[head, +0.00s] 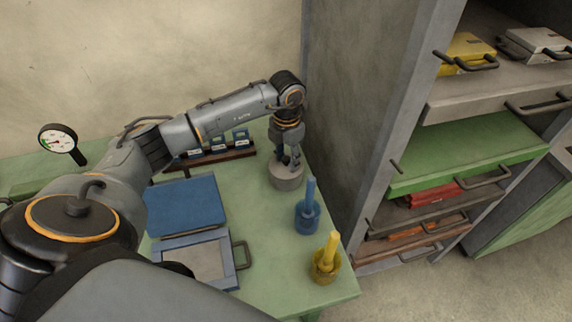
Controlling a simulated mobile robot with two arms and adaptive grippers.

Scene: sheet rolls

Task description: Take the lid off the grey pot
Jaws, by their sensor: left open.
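The grey pot (286,181) stands on the green table near its back right edge. My left gripper (288,160) points down right over the pot, with its fingers at the top. The gripper is open. The fingers and wrist cover most of the pot's top, so I cannot tell the lid apart from the pot or see whether the fingers touch it. My right gripper is not in view.
A blue pot with an upright handle (307,215) and a yellow one (326,262) stand nearer on the table (270,260). A blue open case (187,204) lies left. A rack (212,156) is behind. A shelf cabinet (400,150) rises close on the right.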

